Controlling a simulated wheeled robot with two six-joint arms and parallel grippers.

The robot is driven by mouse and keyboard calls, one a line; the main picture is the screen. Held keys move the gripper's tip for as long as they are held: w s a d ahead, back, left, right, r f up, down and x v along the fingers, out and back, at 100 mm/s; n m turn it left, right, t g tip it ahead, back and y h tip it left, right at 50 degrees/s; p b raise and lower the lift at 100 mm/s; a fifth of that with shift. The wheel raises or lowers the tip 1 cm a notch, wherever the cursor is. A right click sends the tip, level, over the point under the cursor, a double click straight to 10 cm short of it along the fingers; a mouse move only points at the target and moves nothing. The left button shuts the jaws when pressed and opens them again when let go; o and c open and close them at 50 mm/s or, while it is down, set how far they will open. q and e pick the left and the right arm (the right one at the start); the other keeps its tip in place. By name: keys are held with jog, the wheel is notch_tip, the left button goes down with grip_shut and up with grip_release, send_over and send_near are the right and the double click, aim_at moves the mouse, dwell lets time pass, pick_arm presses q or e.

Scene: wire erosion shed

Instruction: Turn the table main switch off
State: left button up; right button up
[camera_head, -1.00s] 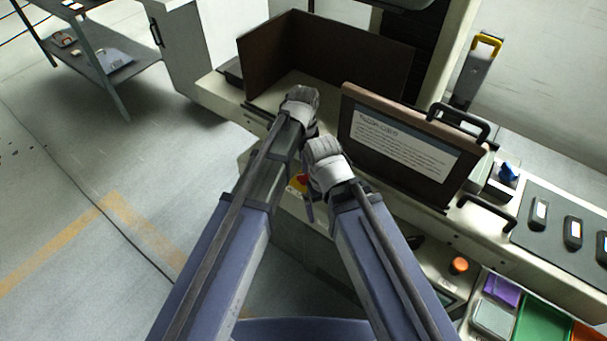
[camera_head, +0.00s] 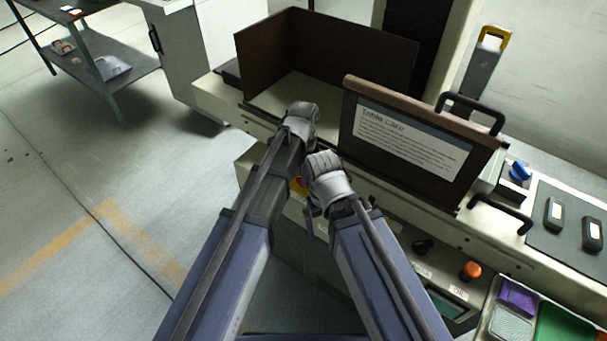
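A red and yellow control (camera_head: 299,195) on the machine's front panel shows only in part between my arms; its setting is hidden. A black knob (camera_head: 423,246) and an orange button (camera_head: 471,271) sit further right on that panel, above small labels I cannot read. A blue knob (camera_head: 519,171) stands on a box on the ledge. I cannot tell which is the table main switch. My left gripper (camera_head: 300,115) is over the ledge's front edge, seen from behind. My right gripper (camera_head: 325,175) is close beside it, in front of the panel. Their fingertips are hidden.
A dark "Table care" board (camera_head: 400,155) stands upright on the ledge, right of my grippers. A brown screen (camera_head: 350,50) encloses the ledge behind them. Black handles (camera_head: 473,108) stick up at the right. The floor at the left (camera_head: 90,170) is clear.

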pick_arm(q)
grip_shut()
jog(key=shift+n, duration=0.3)
jog(key=n, duration=0.3)
jog(key=shift+s+n, duration=0.15)
jog(key=shift+n, duration=0.25)
jog(key=n, duration=0.4)
jog(key=shift+d+n, duration=0.1)
jog(key=shift+n, duration=0.2)
jog(key=n, duration=0.4)
jog(key=shift+s+d, duration=0.1)
jog(key=shift+d+n, duration=0.1)
jog(key=shift+n, duration=2.3)
